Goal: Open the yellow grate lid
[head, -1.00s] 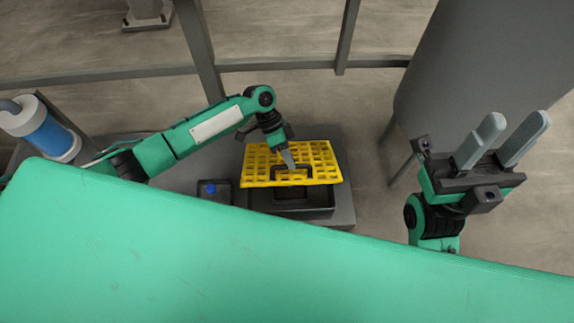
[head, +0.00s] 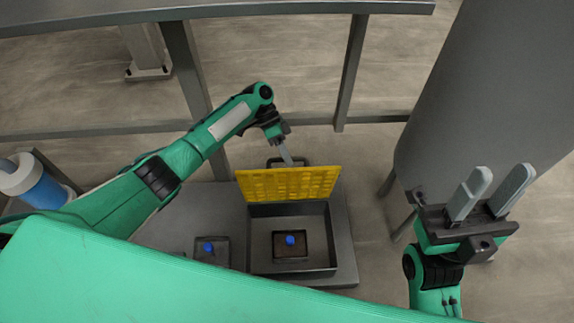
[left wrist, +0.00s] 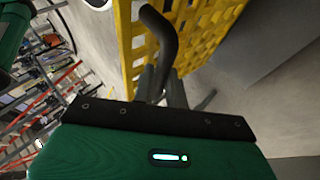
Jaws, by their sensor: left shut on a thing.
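The yellow grate lid (head: 290,184) stands steeply raised along the far edge of a dark open box (head: 318,262). Its dark handle (head: 305,161) shows at the lid's top. My left gripper (head: 288,160) is shut on the handle. In the left wrist view the bent black handle (left wrist: 165,40) runs between the fingers (left wrist: 162,88), with the yellow grate (left wrist: 200,35) beside it. My right gripper (head: 490,195) is raised at the right, fingers apart and empty, far from the lid.
A blue knob (head: 290,240) on a dark block shows inside the box. Another blue knob (head: 208,247) sits on a small dark block at left. A blue-and-white cylinder (head: 38,182) stands far left. A large grey tank (head: 475,90) is at right, and grey railing (head: 185,80) runs behind.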

